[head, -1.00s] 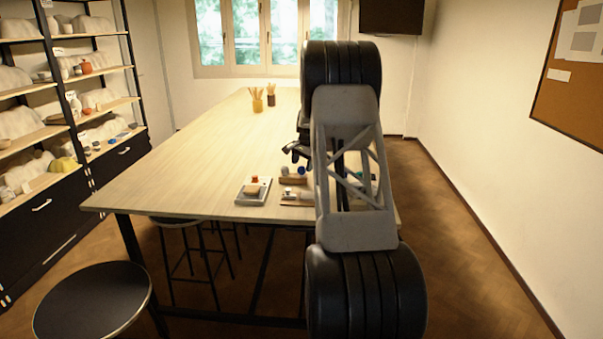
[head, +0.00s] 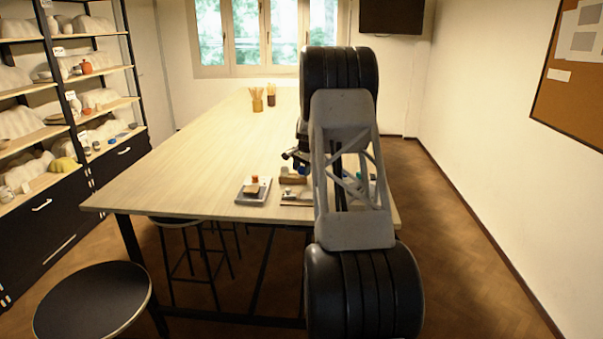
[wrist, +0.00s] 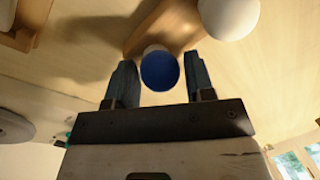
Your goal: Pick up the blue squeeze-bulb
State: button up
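The blue squeeze-bulb (wrist: 159,70) shows in the wrist view as a round dark-blue end with a pale rim, between my two fingers. My gripper (wrist: 159,65) is open, and a gap shows between the bulb and each finger. In the head view my gripper (head: 295,157) is low over the near right part of the table, beside my forearm.
A wooden piece (wrist: 172,28) lies behind the bulb, and a white rounded object (wrist: 230,14) is close by at the upper right. A grey tray (head: 243,198) with small items sits left of my gripper on the table (head: 190,160). The table's middle is clear.

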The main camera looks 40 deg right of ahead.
aim_at(302, 167)
jog(key=shift+c, duration=1.2)
jog(key=shift+r, duration=0.2)
jog(key=shift+r, duration=1.4)
jog(key=shift+s+a+r, duration=0.15)
jog(key=shift+s+r, duration=0.05)
jog(key=shift+r, duration=0.05)
jog(key=s+a, duration=0.3)
jog(key=s, duration=0.1)
jog(key=s+a+r, duration=0.1)
jog(key=s+a, duration=0.2)
jog(key=s, duration=0.1)
jog(key=s+a, duration=0.2)
jog(key=s, duration=0.2)
jog(key=shift+s+a+r, duration=0.2)
jog(key=shift+s+a, duration=0.15)
jog(key=shift+a, duration=0.05)
jog(key=w+a+r, duration=0.2)
jog(key=w+a, duration=0.5)
jog(key=w, duration=0.1)
jog(key=w+a+r+t, duration=0.1)
jog(key=w+a, duration=0.7)
jog(key=shift+r+t, duration=0.3)
jog(key=shift+r, duration=0.1)
